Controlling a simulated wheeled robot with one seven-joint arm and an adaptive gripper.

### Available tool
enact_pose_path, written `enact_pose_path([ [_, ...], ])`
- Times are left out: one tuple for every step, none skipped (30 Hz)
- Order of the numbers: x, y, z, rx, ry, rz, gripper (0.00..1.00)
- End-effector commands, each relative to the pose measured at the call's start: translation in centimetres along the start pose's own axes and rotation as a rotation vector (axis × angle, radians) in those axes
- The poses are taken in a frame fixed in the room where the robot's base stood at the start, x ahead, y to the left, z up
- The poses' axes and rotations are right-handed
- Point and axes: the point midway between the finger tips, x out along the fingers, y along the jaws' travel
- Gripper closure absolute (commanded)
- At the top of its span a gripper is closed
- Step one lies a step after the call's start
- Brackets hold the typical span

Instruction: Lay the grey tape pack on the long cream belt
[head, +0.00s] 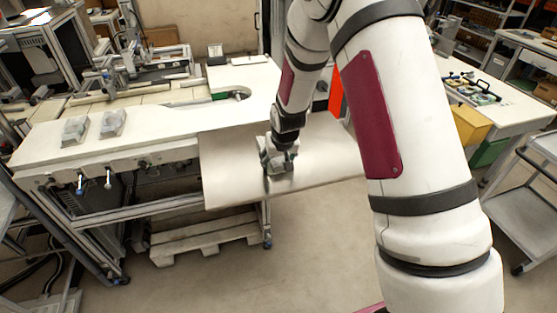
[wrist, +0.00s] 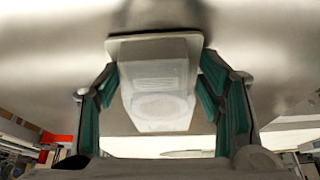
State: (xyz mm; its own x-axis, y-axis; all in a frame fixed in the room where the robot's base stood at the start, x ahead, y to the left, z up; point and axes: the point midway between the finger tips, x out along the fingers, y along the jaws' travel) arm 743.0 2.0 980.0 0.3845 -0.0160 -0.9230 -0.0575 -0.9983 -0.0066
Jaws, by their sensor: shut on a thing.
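The grey tape pack (wrist: 158,95) is a pale, blocky pack with a flat rim. In the wrist view it sits between the teal-padded fingers of my gripper (wrist: 160,75), which is shut on it. In the head view my gripper (head: 278,163) is low over a bare metal plate, and its fingers mostly hide the pack. I cannot tell whether the pack touches the plate. The long cream belt (head: 165,125) lies to the left of my gripper, beyond the plate's left edge.
Two grey packs, one left (head: 75,131) and one right (head: 113,123), lie on the belt's left part. The belt is clear between them and the metal plate (head: 230,175). Machinery (head: 150,72) stands behind the belt. A yellow bin (head: 470,125) is at right.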

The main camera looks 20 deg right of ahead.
Motion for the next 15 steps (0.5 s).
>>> enact_pose_path([
  [-0.01,-0.01,-0.07,0.000,0.001,0.000,0.72],
  [-0.02,-0.01,-0.07,0.000,0.001,0.000,0.72],
  [-0.02,-0.01,-0.07,0.000,0.001,0.000,0.72],
  [-0.02,-0.01,-0.07,0.000,0.001,0.000,0.72],
  [0.00,-0.01,-0.06,0.000,0.001,0.000,0.72],
  [0.07,0.00,-0.03,0.000,0.001,0.000,0.72],
  [0.15,-0.01,0.00,0.000,0.001,0.000,0.72],
  [0.24,-0.01,0.04,0.000,0.001,0.000,0.72],
  [0.26,-0.01,0.06,0.000,0.000,0.000,0.34],
  [0.23,-0.01,0.06,0.000,0.000,0.000,0.27],
  [0.22,-0.01,0.06,0.000,0.000,0.000,0.20],
  [0.22,-0.01,0.06,0.000,0.000,0.000,0.18],
  [0.21,-0.01,0.06,0.000,0.000,0.000,0.18],
  [0.21,0.00,0.06,0.000,0.000,0.000,0.18],
  [0.21,0.00,0.06,0.000,0.000,0.000,0.18],
])
